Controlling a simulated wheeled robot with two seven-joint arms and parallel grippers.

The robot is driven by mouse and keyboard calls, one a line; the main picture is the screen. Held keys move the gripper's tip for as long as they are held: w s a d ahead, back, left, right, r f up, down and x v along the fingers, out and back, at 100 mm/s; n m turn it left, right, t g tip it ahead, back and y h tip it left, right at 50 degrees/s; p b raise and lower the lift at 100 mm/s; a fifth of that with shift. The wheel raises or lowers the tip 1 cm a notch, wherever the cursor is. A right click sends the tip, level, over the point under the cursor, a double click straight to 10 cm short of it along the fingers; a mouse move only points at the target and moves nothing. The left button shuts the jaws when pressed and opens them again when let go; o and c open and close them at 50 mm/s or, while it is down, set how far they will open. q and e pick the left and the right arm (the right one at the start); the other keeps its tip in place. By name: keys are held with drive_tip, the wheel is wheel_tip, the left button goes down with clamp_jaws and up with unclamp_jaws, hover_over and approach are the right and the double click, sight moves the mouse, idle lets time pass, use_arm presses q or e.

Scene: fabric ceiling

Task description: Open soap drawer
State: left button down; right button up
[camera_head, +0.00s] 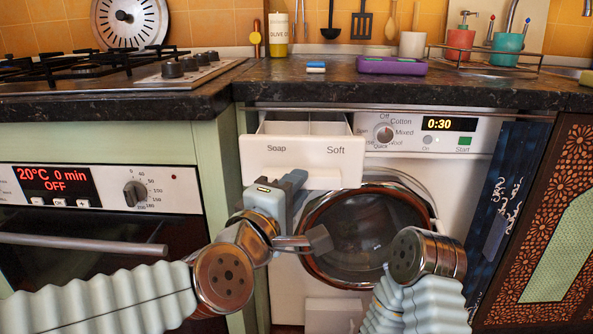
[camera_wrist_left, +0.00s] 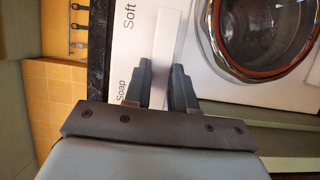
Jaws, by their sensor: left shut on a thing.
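The soap drawer (camera_head: 300,152), a white front labelled "Soap" and "Soft", is at the upper left of the washing machine (camera_head: 455,180). It stands pulled out, with its compartments visible from above. My left gripper (camera_head: 287,184) is at the lower left edge of the drawer front.
The round washer door (camera_head: 365,235) is closed below the drawer. An oven (camera_head: 100,190) stands left and a patterned cabinet (camera_head: 550,220) right.

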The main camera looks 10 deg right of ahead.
use_arm(q)
drive_tip(key=shift+s+a+f, duration=0.1)
drive_tip(key=shift+s+a, duration=0.1)
drive_tip(key=shift+s, duration=0.5)
drive_tip(key=shift+s+a+f, duration=0.15)
drive_tip(key=shift+s+a, duration=0.05)
drive_tip(key=shift+s, duration=0.5)
drive_tip(key=shift+s+a+f, duration=0.1)
drive_tip(key=shift+s+a, duration=0.1)
drive_tip(key=shift+s, duration=0.5)
drive_tip(key=c, duration=1)
unclamp_jaws()
drive_tip(key=shift+r, duration=0.1)
drive_tip(key=p+v, duration=0.2)
drive_tip(key=v, duration=1.1)
drive_tip(key=shift+s+a, duration=0.2)
drive_tip(key=shift+s, duration=0.15)
